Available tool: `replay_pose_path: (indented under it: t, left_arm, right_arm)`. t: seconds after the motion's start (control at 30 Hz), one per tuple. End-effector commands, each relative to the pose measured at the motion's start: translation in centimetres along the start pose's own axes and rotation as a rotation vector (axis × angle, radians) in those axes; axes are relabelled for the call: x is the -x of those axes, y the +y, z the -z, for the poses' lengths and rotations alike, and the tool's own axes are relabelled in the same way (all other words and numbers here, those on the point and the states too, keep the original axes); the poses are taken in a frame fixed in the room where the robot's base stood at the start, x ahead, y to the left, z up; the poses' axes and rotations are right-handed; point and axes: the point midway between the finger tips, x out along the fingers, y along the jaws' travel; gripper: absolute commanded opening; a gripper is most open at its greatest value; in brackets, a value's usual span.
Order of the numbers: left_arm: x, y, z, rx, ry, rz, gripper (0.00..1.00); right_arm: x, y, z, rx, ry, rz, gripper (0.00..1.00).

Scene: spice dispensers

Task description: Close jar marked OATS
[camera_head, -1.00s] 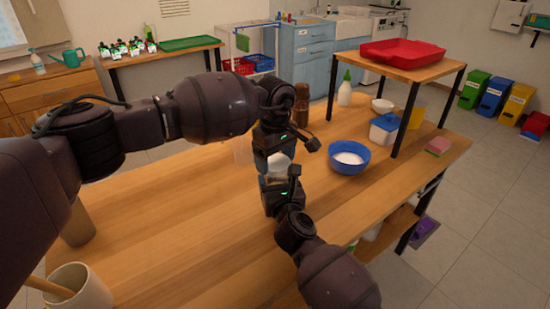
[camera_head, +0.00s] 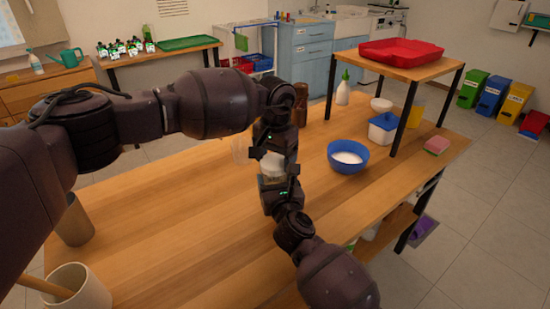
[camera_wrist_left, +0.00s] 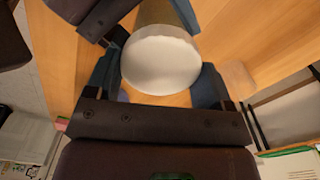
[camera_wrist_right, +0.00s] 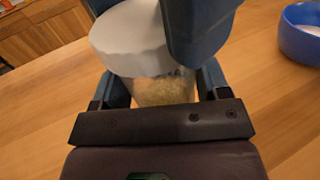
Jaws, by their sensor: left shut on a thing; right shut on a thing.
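The jar (camera_wrist_right: 165,90) stands upright, with a clear body, pale flaky contents and a white lid (camera_wrist_right: 128,38) on its top. No marking on it can be read. My right gripper (camera_head: 273,182) is shut around the jar's body. My left gripper (camera_head: 275,155) is shut on the white lid, which fills the space between its fingers in the left wrist view (camera_wrist_left: 160,65). In the head view, the grippers hide most of the jar. Whether the lid sits fully down cannot be told.
A blue bowl (camera_head: 348,157) with white contents stands to the right. A brown cylinder (camera_head: 300,103) and a clear container (camera_head: 241,148) are near the left gripper. A pale mug (camera_head: 78,290) stands at the front left. The table's (camera_head: 180,235) front middle is clear.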

Motion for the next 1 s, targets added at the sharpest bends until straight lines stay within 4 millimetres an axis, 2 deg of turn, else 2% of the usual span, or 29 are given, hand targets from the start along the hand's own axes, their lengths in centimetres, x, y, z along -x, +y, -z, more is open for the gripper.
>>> replay_pose_path:
  t: [0.3, 0.33, 0.5, 0.77, 1.0]
  left_arm:
    - [0.1, 0.1, 0.0, -0.016, 0.001, -0.001, 0.53]
    - [0.1, 0.1, 0.0, -0.016, 0.001, -0.001, 0.77]
    - [0.1, 0.0, 0.0, -0.015, 0.001, 0.000, 1.00]
    - [0.2, 0.0, 0.0, -0.014, 0.001, 0.000, 1.00]
    - [2.5, -0.1, 0.1, -0.013, 0.003, 0.001, 1.00]
  right_arm:
    - [0.0, 0.0, 0.0, 0.000, 0.001, 0.001, 0.03]
    - [0.0, 0.0, 0.0, 0.000, 0.001, 0.001, 0.03]
    - [0.0, 0.0, 0.0, 0.000, 0.001, 0.001, 0.03]
    - [0.0, 0.0, 0.0, 0.000, 0.001, 0.001, 0.03]
    - [0.0, 0.0, 0.0, 0.000, 0.001, 0.001, 0.03]
